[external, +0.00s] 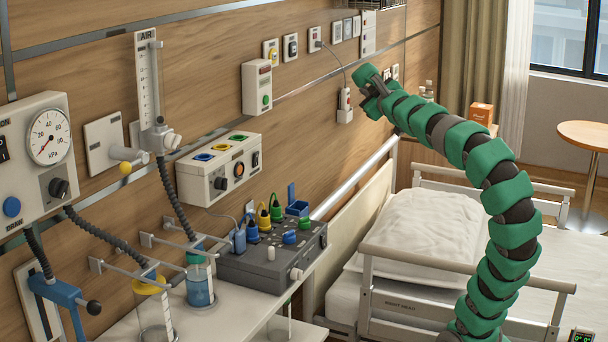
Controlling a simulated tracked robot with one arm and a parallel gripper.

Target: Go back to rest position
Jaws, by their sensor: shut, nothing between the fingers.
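My gripper (370,93) is at the end of my green-padded arm, in the upper middle of the external view. It is shut and empty. It is near the wooden wall, close to a small white hanging handset with red marks (346,104); I cannot tell whether they touch. My arm arches up from the lower right, over the bed, and bends left toward the wall.
A bed (540,226) with a pillow (420,232) and side rails (452,256) lies below my arm. A grey box with coloured plugs (262,266) stands on a shelf at left. Wall units line the left. A round table (588,134) is far right.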

